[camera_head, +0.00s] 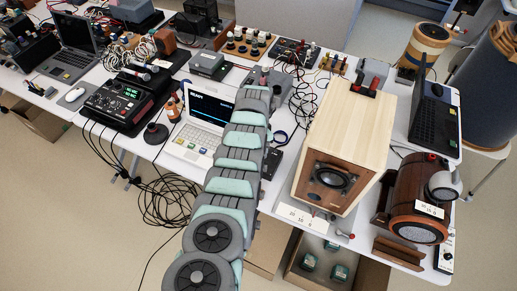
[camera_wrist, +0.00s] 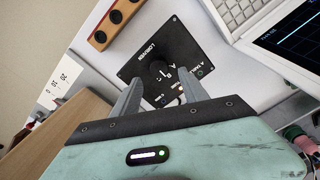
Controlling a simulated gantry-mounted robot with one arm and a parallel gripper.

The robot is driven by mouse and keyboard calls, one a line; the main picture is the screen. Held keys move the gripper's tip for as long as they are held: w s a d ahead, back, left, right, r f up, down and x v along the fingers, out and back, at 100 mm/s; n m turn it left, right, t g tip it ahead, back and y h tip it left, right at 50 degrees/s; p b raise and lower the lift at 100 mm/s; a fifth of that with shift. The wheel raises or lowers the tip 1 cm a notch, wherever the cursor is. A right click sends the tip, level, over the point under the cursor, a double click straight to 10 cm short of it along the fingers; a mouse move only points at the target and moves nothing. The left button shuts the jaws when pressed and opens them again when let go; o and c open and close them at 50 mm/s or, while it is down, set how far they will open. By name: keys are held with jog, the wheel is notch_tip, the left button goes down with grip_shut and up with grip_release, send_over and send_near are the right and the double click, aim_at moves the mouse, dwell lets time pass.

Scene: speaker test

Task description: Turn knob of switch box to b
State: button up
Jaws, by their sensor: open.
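The switch box (camera_wrist: 133,67) lies in the middle of the wrist view, with a black top and white lettering. Its dark knob (camera_wrist: 160,70) sits near the middle of that top; letters around it are too small to read surely, so its setting is unclear. My gripper (camera_wrist: 161,88) is open, its two grey fingers pointing at the box, one on each side of the knob's line and apart from each other. Nothing is held. I cannot tell whether the fingers touch the box.
A wooden speaker (camera_head: 345,130) stands right of my arm; its wooden side also shows in the wrist view (camera_wrist: 62,135). A wooden block with black sockets (camera_wrist: 118,14) lies beside the box. Black cables (camera_head: 303,100) lie on the crowded table.

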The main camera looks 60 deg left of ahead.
notch_tip(320, 180, up, 6)
jog(key=shift+r, duration=0.25)
dwell(0.6)
jog(key=shift+s+d+r, duration=0.1)
